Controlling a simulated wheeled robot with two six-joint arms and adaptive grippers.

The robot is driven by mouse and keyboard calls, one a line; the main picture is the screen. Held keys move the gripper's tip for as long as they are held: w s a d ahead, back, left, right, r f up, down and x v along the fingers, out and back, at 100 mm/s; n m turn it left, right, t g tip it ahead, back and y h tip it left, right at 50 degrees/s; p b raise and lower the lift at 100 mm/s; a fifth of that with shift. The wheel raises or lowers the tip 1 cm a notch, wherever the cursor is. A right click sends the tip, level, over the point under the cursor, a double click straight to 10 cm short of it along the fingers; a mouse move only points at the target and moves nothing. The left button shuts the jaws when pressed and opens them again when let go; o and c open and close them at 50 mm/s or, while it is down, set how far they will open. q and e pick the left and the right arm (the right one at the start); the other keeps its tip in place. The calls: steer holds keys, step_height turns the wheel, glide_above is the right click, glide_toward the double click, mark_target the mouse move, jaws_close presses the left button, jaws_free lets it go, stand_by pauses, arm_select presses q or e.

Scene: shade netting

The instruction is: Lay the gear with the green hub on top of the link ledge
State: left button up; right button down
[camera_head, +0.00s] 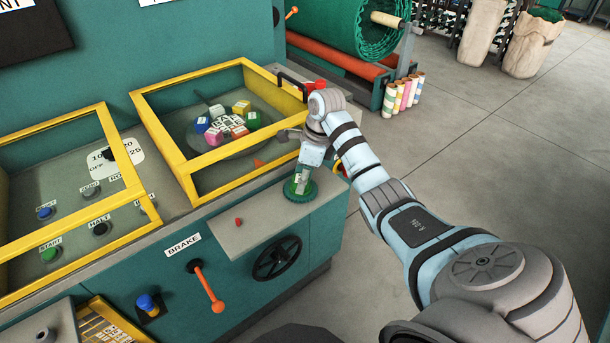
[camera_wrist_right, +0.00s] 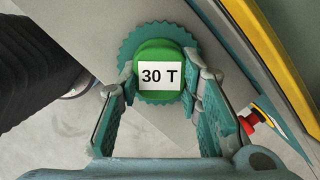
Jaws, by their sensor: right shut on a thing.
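The gear with the green hub (camera_head: 299,190) is teal-green and toothed, and lies flat at or just over the grey link ledge (camera_head: 258,228). In the right wrist view its green hub (camera_wrist_right: 176,52) carries a white "30 T" label, with the teeth around it. My right gripper (camera_head: 304,172) points down from above, its fingers closed on the hub's two sides; the fingers also show in the wrist view (camera_wrist_right: 162,88). I cannot tell whether the gear touches the ledge. My left gripper is out of view.
A yellow-framed bin (camera_head: 212,160) with coloured blocks stands behind the ledge. A small red knob (camera_head: 239,221) is on the ledge. A black handwheel (camera_head: 277,258) and an orange brake lever (camera_head: 208,287) are on the front. A red button (camera_wrist_right: 249,122) is near the right finger.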

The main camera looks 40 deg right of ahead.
steer(key=shift+r, duration=0.15)
steer(key=shift+f, duration=0.2)
steer(key=c, duration=1.2)
jaws_free()
steer(key=shift+w, duration=0.15)
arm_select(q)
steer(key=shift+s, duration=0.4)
arm_select(e)
steer(key=shift+o, duration=0.2)
steer(key=p+v, duration=0.1)
steer(key=v, duration=0.5)
steer(key=shift+r, duration=0.1)
steer(key=w+a+p+v, duration=0.1)
steer(key=p+v, duration=0.5)
glide_above(313, 188)
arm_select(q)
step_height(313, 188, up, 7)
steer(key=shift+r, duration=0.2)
arm_select(e)
steer(key=shift+r, duration=0.15)
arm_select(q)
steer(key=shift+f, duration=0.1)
